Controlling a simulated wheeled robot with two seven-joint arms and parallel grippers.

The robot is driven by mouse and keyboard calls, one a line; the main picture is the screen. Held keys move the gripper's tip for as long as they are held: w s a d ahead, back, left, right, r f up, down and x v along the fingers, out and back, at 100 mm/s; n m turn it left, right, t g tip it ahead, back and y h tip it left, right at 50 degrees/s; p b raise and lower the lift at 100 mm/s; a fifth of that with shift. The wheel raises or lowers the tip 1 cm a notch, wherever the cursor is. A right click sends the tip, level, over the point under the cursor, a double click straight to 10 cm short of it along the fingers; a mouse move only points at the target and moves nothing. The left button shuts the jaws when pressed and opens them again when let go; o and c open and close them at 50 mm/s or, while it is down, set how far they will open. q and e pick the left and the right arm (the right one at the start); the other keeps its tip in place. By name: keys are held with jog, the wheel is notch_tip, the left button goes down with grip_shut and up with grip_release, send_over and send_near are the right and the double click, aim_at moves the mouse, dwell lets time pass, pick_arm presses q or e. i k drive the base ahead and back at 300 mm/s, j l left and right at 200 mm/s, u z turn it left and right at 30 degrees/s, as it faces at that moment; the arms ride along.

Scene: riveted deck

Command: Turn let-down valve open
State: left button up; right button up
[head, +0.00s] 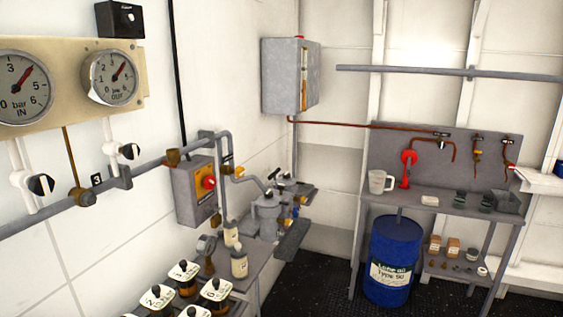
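Neither of my grippers is in view. I cannot tell which fitting is the let-down valve, as no readable label names one. A grey pipe runs along the left wall with a brass fitting (80,196) on it, next to a tag marked 3 (97,180). Two white valves with black knobs (41,185) (129,151) hang below the gauges.
A gauge panel (143,75) is at upper left. A grey box with a red knob (208,182), a bench with numbered caps (183,271) and machinery (266,215) line the left wall. A blue oil drum (391,258) stands by the back bench (450,211). Dark floor (318,278) is clear between.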

aim_at(240, 171)
jog(key=i+l+z, duration=0.15)
jog(key=i+z, duration=0.2)
jog(key=i, duration=1.05)
jog(key=i+l+u, duration=0.1)
jog(key=i+u, duration=0.35)
jog(key=i+l+u, duration=0.15)
jog(key=i+u, duration=0.3)
jog(key=i+l+u, duration=0.15)
jog(key=u, duration=0.25)
jog(key=i+l+u, duration=0.15)
jog(key=l+u, duration=0.15)
jog(key=u, duration=0.15)
jog(key=i+l+u, duration=0.1)
jog(key=l+u, duration=0.3)
jog(key=j, duration=0.1)
